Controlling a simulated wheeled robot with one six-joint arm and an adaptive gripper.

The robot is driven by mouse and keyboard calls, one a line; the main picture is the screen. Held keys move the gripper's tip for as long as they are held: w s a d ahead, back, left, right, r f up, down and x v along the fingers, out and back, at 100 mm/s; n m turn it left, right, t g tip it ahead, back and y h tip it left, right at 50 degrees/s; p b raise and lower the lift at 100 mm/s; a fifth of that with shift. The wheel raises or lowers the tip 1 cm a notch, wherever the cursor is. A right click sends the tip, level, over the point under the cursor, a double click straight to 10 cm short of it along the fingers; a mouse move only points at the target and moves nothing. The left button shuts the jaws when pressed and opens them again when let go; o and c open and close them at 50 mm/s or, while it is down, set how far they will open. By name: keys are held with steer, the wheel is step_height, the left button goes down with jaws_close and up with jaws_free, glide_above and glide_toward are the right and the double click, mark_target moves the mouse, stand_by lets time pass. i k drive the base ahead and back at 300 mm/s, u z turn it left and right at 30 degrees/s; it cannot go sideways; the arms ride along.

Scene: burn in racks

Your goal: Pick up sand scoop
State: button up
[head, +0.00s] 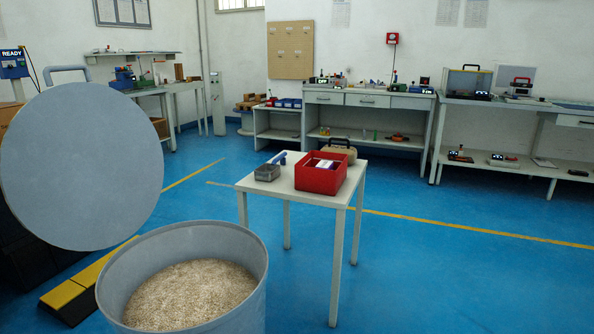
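The sand scoop (268,173) appears to be the small grey metal pan with a blue handle (280,157). It lies on the left part of a small white table (332,198), left of a red box (320,174). A grey drum (251,290) of pale sand (190,293) stands open in the foreground, left of the table. Its round grey lid (80,166) is raised upright behind its left side. My gripper is not in view.
A tan case with a dark handle (340,151) sits behind the red box. A yellow-black ramp edge (88,287) lies left of the drum. White workbenches (368,99) line the back wall. The blue floor (440,275) right of the table is clear.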

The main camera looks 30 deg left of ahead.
mark_target(275, 165)
steer(key=z, duration=0.2)
steer(key=i, duration=1.15)
steer(key=u, duration=0.65)
steer(key=i, duration=0.85)
steer(key=u, duration=0.9)
